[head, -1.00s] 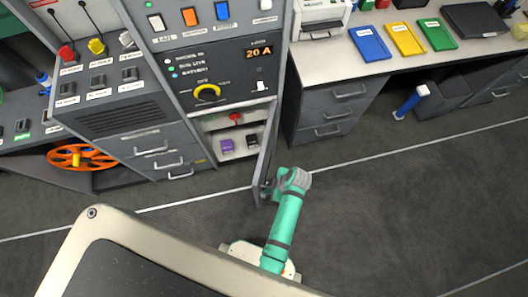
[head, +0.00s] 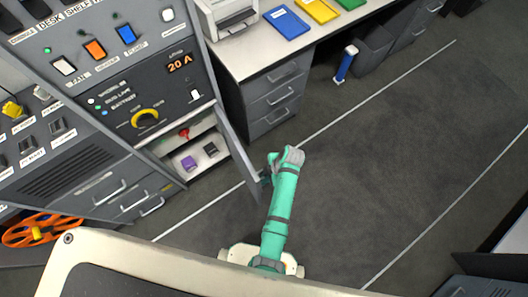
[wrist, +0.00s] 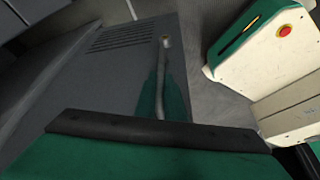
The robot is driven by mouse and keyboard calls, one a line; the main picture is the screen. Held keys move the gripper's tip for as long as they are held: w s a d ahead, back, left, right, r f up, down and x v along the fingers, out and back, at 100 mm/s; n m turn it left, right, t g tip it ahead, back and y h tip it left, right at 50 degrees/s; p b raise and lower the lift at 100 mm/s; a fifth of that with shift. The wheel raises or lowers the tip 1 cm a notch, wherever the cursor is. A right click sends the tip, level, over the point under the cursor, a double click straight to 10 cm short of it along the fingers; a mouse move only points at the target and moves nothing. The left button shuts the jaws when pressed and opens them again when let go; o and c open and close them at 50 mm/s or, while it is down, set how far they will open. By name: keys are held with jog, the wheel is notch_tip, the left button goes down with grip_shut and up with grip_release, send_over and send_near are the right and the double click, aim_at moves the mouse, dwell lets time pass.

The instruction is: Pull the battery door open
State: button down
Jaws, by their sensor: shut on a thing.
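The battery door (head: 237,152) is a grey panel hinged at the right side of the cabinet's lower compartment. It stands well open, swung out from the cabinet front. My gripper (head: 267,176) is at the door's outer end, on its right side. In the wrist view the door (wrist: 110,65) shows vent slots and a long bar handle (wrist: 164,60). The fingers of my gripper (wrist: 163,98) are shut on the handle, one on each side of it. The handle's near end is hidden by the gripper body.
The open compartment (head: 183,142) holds a red knob (head: 184,133), a purple block (head: 190,163) and a dark block (head: 210,149). A desk with drawers (head: 273,98) stands right of the door. An orange reel (head: 40,229) is at the left. Dark floor (head: 370,150) lies clear to the right.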

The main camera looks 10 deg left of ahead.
jog(key=shift+a, duration=0.1)
jog(key=c, duration=1.8)
grip_release()
jog(key=shift+c, duration=0.2)
jog(key=v, duration=1)
jog(key=shift+r, duration=0.4)
